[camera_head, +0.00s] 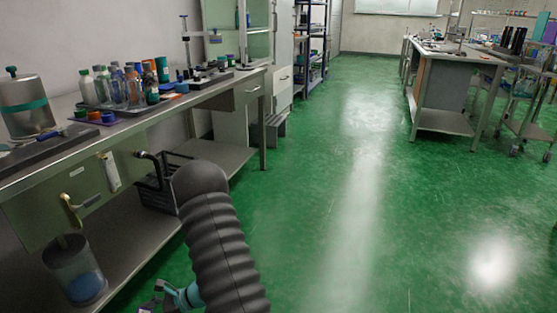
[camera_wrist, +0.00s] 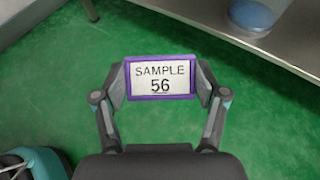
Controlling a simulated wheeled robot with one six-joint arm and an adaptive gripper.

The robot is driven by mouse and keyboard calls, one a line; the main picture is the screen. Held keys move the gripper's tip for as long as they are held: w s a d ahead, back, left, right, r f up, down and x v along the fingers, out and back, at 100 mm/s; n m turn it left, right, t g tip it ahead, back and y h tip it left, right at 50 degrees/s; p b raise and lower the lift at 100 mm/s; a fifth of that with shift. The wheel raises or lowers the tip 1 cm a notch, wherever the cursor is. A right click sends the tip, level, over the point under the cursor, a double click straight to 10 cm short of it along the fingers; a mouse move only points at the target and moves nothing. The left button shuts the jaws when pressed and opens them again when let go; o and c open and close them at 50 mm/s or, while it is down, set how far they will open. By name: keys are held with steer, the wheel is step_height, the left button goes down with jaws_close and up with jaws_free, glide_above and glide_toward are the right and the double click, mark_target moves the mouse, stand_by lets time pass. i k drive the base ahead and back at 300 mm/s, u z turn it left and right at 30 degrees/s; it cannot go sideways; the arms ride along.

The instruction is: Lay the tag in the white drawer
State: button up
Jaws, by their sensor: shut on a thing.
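The tag (camera_wrist: 161,87) is a white plate with a purple frame that reads "SAMPLE 56". It shows face-on in the wrist view. My gripper (camera_wrist: 161,80) is shut on it, with one finger at each short side, and holds it over the green floor. A white cabinet with a drawer-like front (camera_head: 283,88) stands beyond the bench's far end. It looks closed, and I cannot tell whether it is the white drawer.
The left bench (camera_head: 190,106) carries bottles (camera_head: 130,88), a metal canister (camera_head: 26,105) and small jars. A clear bin with blue contents (camera_head: 76,270) stands under it; the bin also shows in the wrist view (camera_wrist: 258,12). The green floor (camera_head: 340,170) is clear towards the far right bench (camera_head: 455,52).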

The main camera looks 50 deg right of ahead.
mark_target(277, 78)
steer(key=u, duration=0.7)
steer(key=k, duration=0.1)
steer(key=z, duration=2.5)
steer(key=i, duration=1.4)
steer(key=z, duration=0.9)
steer(key=i, duration=3.2)
steer(key=u, duration=0.95)
steer(key=i, duration=1.15)
steer(key=u, duration=1.05)
